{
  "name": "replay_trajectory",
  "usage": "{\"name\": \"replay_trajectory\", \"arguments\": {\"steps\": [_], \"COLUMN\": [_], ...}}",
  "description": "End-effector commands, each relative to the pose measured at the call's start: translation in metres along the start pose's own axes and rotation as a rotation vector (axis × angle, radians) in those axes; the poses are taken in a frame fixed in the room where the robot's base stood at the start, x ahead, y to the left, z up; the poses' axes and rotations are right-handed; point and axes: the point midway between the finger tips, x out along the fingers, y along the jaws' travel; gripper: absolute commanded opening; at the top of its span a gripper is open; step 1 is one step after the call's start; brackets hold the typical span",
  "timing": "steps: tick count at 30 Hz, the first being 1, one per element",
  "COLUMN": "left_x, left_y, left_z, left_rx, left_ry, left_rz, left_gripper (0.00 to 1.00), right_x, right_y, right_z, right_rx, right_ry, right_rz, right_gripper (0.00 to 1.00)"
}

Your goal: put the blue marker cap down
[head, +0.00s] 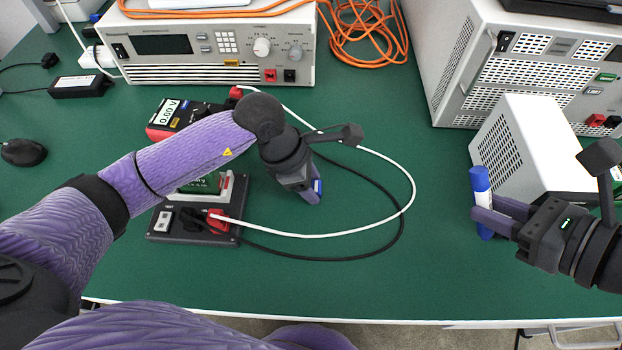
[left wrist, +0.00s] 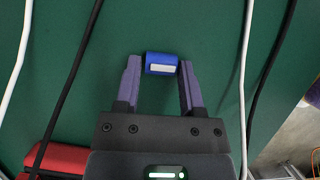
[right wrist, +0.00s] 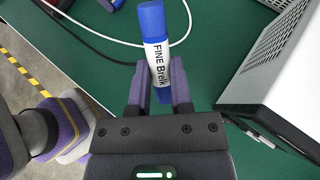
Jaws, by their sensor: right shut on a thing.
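The blue marker cap (left wrist: 161,58), a short blue piece with a pale patch, is between the fingertips of my left gripper (left wrist: 160,72) in the left wrist view. A narrow gap shows beside it, so the fingers look open around it. In the head view the cap (head: 318,186) shows at the tip of my left gripper (head: 311,194), low over or on the green mat; which one I cannot tell. My right gripper (head: 487,216) is shut on a blue and white marker (head: 480,180), held upright. The marker (right wrist: 155,45) also shows in the right wrist view, with its label readable.
A white cable (head: 413,190) and a black cable (head: 400,225) loop around the left gripper's area. A dark fixture (head: 160,237) stands left. A grey-white box (head: 530,150) stands close behind the right gripper. The green mat (head: 400,285) is clear in front.

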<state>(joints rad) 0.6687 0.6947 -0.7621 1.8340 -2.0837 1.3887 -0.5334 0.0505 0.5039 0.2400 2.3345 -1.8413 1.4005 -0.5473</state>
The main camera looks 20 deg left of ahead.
Motion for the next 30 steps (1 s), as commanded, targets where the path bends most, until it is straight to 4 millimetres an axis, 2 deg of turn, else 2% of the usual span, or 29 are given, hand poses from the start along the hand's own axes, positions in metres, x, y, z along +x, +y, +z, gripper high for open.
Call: {"name": "replay_trajectory", "arguments": {"steps": [1,3,11,14,21,24,30], "left_x": [0.000,0.000,-0.003,-0.018,-0.089,-0.109,-0.124], "left_y": [0.000,0.000,0.000,0.001,0.001,0.000,0.000], "left_z": [0.000,0.000,0.001,0.003,0.004,0.003,0.002], "left_rx": [0.000,0.000,0.000,0.001,0.001,0.001,0.001], "left_ry": [0.000,0.000,0.000,0.000,0.001,0.000,0.000], "left_rz": [0.000,0.000,0.000,0.005,0.008,0.004,0.001], "left_gripper": [0.62,0.72,0.72,0.72,0.72,0.72,0.72], "right_x": [0.000,0.000,-0.001,-0.007,-0.026,-0.030,-0.032], "right_y": [0.000,0.000,0.000,0.001,0.002,0.003,0.003], "right_z": [0.000,0.000,0.002,0.011,0.041,0.047,0.051], "right_rx": [0.000,0.000,-0.001,-0.005,-0.019,-0.022,-0.023], "right_ry": [0.000,0.000,-0.001,-0.004,-0.015,-0.017,-0.018], "right_rz": [0.000,0.000,-0.001,-0.003,-0.011,-0.013,-0.014], "right_gripper": [0.00,0.00,0.00,0.00,0.00,0.00,0.00]}}
